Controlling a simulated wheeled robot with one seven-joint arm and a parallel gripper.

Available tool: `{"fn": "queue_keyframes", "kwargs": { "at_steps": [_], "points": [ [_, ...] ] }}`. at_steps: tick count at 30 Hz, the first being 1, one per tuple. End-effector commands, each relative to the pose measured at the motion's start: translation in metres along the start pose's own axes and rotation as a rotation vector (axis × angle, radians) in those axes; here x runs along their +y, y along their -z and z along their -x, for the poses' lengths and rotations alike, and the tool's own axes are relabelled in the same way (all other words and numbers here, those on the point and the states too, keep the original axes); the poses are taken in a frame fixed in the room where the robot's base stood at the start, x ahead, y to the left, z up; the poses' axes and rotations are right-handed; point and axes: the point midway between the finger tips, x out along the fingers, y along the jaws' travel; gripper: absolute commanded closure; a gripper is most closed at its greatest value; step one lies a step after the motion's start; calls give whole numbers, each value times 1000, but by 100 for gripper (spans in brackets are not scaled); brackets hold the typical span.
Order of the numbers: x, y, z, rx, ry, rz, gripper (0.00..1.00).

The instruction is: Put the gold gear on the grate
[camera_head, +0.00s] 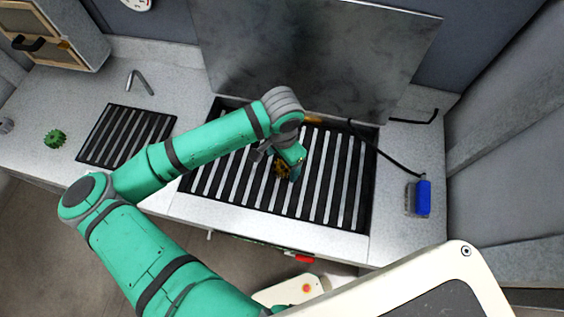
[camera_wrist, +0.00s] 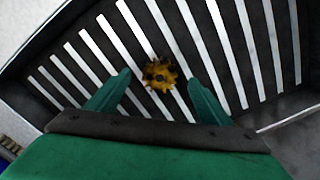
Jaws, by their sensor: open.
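The gold gear (camera_wrist: 160,75) lies on the bars of the large grate (camera_wrist: 235,65) in the wrist view, just beyond my fingertips and between their lines. In the head view the gold gear (camera_head: 282,170) shows partly beside my gripper (camera_head: 290,160), over the middle of the large grate (camera_head: 335,190). In the wrist view my gripper (camera_wrist: 160,88) has its two green fingers spread apart, with nothing between them. I cannot tell the exact height of the fingers above the bars.
A smaller grate (camera_head: 125,137) is set in the counter at left, with a green gear (camera_head: 55,139) beside it. A blue-handled brush (camera_head: 423,198) lies at right. A tall metal panel (camera_head: 315,55) stands behind the large grate. A metal tap (camera_head: 139,82) rises at the back left.

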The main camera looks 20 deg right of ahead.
Motion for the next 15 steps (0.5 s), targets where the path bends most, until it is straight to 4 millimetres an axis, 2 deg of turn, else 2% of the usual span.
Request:
{"fn": "queue_keyframes", "kwargs": {
  "at_steps": [15],
  "points": [
    [0,0,36,0,1,0,26]
  ]
}}
